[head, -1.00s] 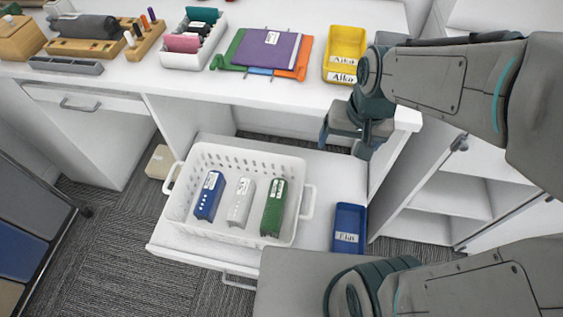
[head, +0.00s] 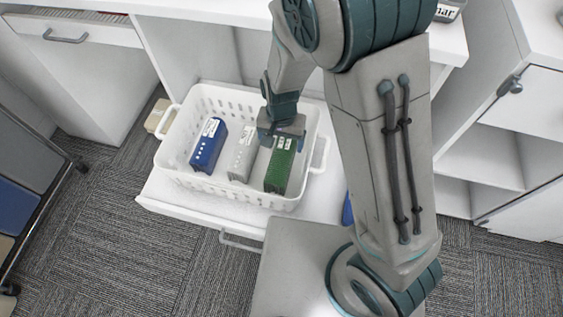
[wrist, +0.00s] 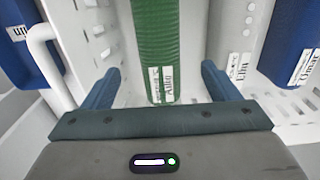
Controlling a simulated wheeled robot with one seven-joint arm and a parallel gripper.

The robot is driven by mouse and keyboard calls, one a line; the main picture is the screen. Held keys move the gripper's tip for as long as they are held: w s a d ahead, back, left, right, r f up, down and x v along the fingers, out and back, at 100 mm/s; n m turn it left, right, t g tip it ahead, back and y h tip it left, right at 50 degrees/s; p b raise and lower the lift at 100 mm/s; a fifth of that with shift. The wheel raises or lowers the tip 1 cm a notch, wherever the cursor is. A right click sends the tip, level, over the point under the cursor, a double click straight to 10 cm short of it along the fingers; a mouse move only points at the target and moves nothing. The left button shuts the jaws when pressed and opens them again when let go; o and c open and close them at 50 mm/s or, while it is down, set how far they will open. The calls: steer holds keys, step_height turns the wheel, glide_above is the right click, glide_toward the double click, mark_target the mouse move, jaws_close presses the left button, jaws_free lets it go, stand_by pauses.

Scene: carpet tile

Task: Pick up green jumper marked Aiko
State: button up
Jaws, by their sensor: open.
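The green jumper (head: 278,172) is a folded block standing in the white basket, at the right of a row of three. In the wrist view the green jumper (wrist: 156,40) has a white label reading Aiko. My gripper (head: 281,128) is over the basket, above the far, labelled end of the green jumper. In the wrist view my open gripper (wrist: 160,85) has one finger on each side of the green jumper, with gaps between. I cannot tell how far down the fingers reach.
The white basket (head: 173,152) stands in an open drawer (head: 160,200). A white folded garment (head: 243,155) and a blue one (head: 208,145) stand left of the green one. The basket handle (wrist: 45,65) is close to my gripper.

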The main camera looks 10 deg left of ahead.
mark_target(282, 154)
step_height(282, 154, down, 9)
steer(key=b, duration=0.3)
steer(key=shift+s, duration=0.1)
steer(key=shift+r, duration=0.1)
steer(key=c, duration=1.3)
